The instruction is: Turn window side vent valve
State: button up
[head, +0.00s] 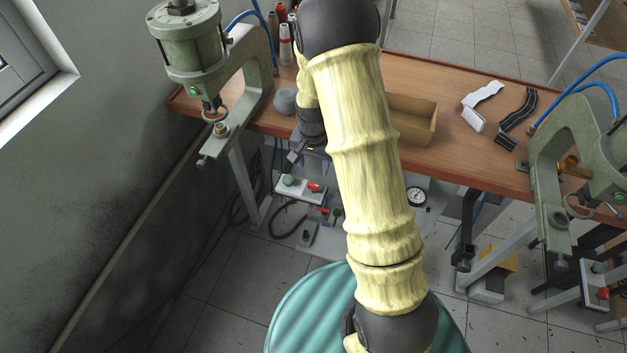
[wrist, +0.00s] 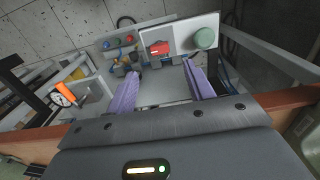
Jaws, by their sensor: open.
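Below the bench on the window side, a pale valve panel (head: 292,190) carries a green round knob (head: 288,180) and a red handle (head: 313,186). In the wrist view the same panel (wrist: 183,28) shows the red handle (wrist: 160,48) left of the green knob (wrist: 203,38). No readable label shows which part is the vent valve. My gripper (head: 312,160) hangs at the bench's front edge, just above the panel. In the wrist view, its two purple fingers (wrist: 161,70) are spread with nothing between them. The red handle lies beyond the gap, apart from the fingers.
A second plate with a red lever (head: 333,212) sits just below. The wooden bench (head: 455,150) is close to my gripper. A green press (head: 190,50) stands at left, another (head: 555,150) at right. A gauge (head: 416,196) hangs under the bench.

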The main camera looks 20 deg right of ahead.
aim_at(314, 184)
notch_tip(314, 184, down, 9)
jog(key=shift+r+p, duration=0.1)
jog(key=shift+p, duration=0.35)
jog(key=c, duration=1)
